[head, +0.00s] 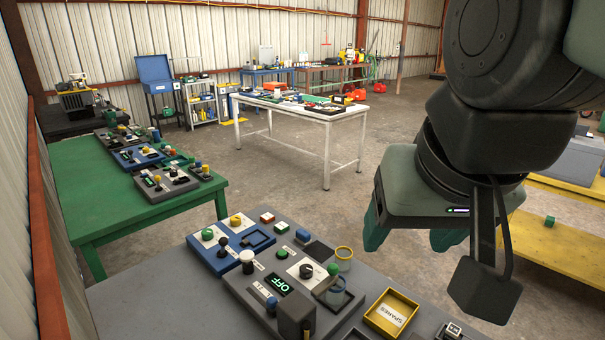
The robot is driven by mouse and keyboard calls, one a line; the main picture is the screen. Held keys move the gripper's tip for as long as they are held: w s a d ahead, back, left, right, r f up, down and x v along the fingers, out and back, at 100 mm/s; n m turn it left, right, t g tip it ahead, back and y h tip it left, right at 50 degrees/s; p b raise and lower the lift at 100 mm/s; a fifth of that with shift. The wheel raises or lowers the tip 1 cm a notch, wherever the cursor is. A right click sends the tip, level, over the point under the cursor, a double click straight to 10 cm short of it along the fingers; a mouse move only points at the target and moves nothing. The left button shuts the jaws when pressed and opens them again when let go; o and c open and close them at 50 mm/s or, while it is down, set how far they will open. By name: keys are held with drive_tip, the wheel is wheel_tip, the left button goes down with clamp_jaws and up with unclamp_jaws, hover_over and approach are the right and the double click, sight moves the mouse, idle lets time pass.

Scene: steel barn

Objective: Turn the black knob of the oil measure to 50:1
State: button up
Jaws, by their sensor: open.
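A grey panel (245,290) lies on the grey table in front of me. It carries a black knob (306,271) on a white plate, a dark display reading "OFF" (285,290) and a green button. The plate's small marks are too small to read, so I cannot tell the knob's setting or be sure that this is the oil measure. My gripper (412,240) hangs above and to the right of the panel. Its green fingers point down, apart and empty, and touch nothing.
A yellow "SPARES" tray (392,312) lies farther right. A blue panel (208,259) with knobs sits behind left, and a dark grey block (296,314) stands at the panel's front. A green table (110,200) is at left.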

drive_tip(key=w+a+m+g, duration=0.2)
drive_tip(key=w+m, duration=0.3)
drive_tip(key=w, duration=0.9)
drive_tip(key=m+g, duration=0.3)
drive_tip(key=m, duration=0.8)
hover_over(306, 268)
wheel_tip(306, 268, down, 30)
wheel_tip(306, 268, down, 10)
drive_tip(key=shift+f, duration=0.2)
drive_tip(key=c, duration=1.1)
drive_tip(key=shift+o, duration=0.2)
drive_tip(key=shift+n, duration=0.3)
